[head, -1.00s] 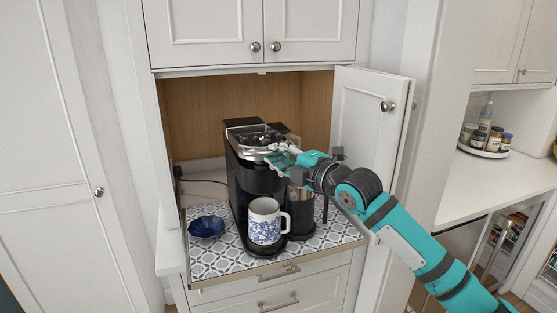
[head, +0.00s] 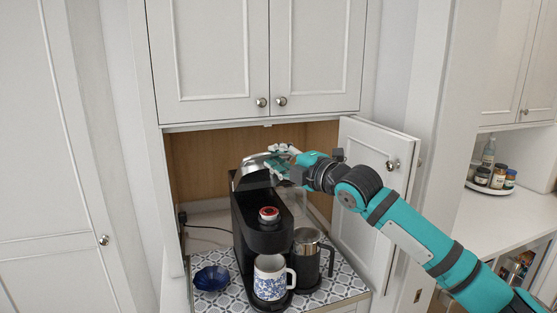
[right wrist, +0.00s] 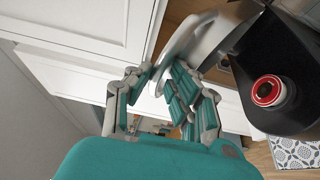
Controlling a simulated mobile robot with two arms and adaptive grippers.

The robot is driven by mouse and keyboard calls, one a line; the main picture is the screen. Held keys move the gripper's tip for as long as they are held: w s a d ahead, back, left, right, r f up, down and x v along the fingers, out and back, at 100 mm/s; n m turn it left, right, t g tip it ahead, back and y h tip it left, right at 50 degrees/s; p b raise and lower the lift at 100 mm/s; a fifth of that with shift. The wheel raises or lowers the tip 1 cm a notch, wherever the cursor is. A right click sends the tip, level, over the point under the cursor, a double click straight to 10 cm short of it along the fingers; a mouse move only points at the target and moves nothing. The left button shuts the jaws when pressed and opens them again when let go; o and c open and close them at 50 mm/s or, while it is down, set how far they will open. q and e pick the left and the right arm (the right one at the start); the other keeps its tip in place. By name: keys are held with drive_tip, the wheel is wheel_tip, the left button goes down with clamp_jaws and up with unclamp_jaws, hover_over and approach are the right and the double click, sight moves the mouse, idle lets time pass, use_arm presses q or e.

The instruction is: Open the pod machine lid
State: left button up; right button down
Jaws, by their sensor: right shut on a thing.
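The black pod machine (head: 255,238) stands in the cabinet nook. Its silver lid (head: 254,162) is tilted up at the back, and the top of the machine is uncovered. A red-topped round pod (head: 268,214) sits in the opening; it also shows in the right wrist view (right wrist: 268,91). My right gripper (head: 281,160) is at the raised lid. In the right wrist view its fingers (right wrist: 157,78) are shut on the light grey lid handle (right wrist: 184,42). My left gripper is in neither current view.
A white and blue mug (head: 270,280) stands at the machine's front. A dark French press (head: 307,265) is close on its right, and a blue bowl (head: 211,278) on its left. An open cabinet door (head: 368,205) stands at the right, behind my arm.

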drive_tip(key=shift+r, duration=0.25)
drive_tip(key=c, duration=1.4)
unclamp_jaws()
drive_tip(key=shift+o, duration=0.2)
drive_tip(key=shift+s+d+f, duration=0.2)
drive_tip(key=shift+s+d, duration=0.25)
drive_tip(key=v, duration=1.1)
drive_tip(key=shift+a+r, duration=0.15)
